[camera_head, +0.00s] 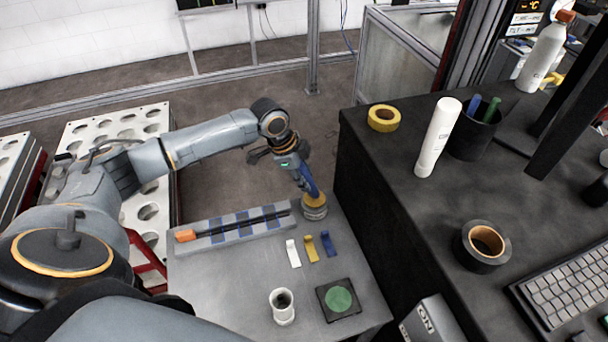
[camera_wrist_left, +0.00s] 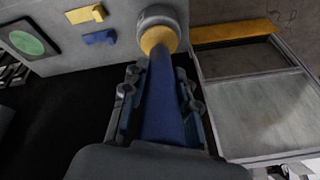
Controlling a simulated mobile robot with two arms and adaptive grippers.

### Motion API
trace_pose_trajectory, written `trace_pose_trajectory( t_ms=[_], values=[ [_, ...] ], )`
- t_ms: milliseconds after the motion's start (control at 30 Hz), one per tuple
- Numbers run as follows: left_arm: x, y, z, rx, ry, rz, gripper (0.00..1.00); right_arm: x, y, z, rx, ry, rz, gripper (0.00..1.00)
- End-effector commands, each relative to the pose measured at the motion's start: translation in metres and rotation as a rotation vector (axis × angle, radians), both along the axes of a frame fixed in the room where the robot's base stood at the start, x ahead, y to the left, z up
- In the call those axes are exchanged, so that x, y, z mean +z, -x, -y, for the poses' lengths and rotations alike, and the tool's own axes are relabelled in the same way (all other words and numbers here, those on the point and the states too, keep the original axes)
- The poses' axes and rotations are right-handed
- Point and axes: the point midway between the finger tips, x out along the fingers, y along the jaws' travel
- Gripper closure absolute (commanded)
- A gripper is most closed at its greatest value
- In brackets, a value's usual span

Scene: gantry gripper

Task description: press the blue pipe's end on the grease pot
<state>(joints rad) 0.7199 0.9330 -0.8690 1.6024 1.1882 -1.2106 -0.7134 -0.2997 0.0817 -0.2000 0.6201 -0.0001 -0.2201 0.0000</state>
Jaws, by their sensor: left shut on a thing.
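My left gripper (camera_head: 304,180) is shut on the blue pipe (camera_head: 312,190) above the far right corner of the grey table (camera_head: 210,270). The pipe points down at the grease pot (camera_head: 315,212), a round grey pot with yellow grease on top. In the left wrist view the blue pipe (camera_wrist_left: 162,110) runs between the fingers, and its far end overlaps the yellow grease in the pot (camera_wrist_left: 158,15). The end looks to be at the grease, but I cannot tell how firmly it touches. My right gripper is not in view.
A long grey and blue rack (camera_head: 235,228) with an orange end lies left of the pot. White, yellow (camera_head: 310,248) and blue pieces lie in front of it. A white cup (camera_head: 283,312) and a green-disc pad (camera_head: 340,299) stand nearer. A taller dark bench (camera_head: 410,200) rises at right.

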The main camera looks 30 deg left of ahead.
Motion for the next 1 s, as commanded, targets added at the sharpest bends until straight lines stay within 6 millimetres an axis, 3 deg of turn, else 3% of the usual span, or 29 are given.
trace_pose_trajectory(
  t_ms=[1000],
  values=[
    [-0.012,0.000,0.000,0.000,0.000,0.000,1.00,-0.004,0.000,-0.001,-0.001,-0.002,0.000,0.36]
  ],
)
